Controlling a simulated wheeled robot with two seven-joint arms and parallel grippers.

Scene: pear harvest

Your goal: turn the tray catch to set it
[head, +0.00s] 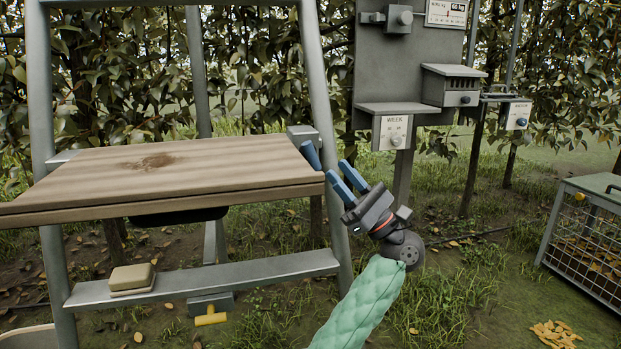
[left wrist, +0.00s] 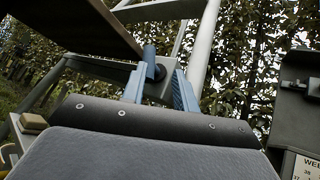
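The tray catch shows as a short blue lever (head: 311,154) on a grey block (head: 302,134) at the right end of the wooden tray (head: 165,178), by the frame leg. The lever leans to the upper left in the head view. My left gripper (head: 337,168) is open and empty, with its two blue fingers just right of and below the lever, apart from it in the head view. In the left wrist view the lever (left wrist: 149,62) stands ahead, between the open fingers (left wrist: 157,88). My right gripper is not in view.
The grey metal frame leg (head: 327,120) rises close behind my left gripper. A grey panel with a WEEK dial (head: 393,133) stands to the right. A sponge-like block (head: 132,278) lies on the lower crossbar, with a yellow handle (head: 211,319) below. A wire crate (head: 590,232) is far right.

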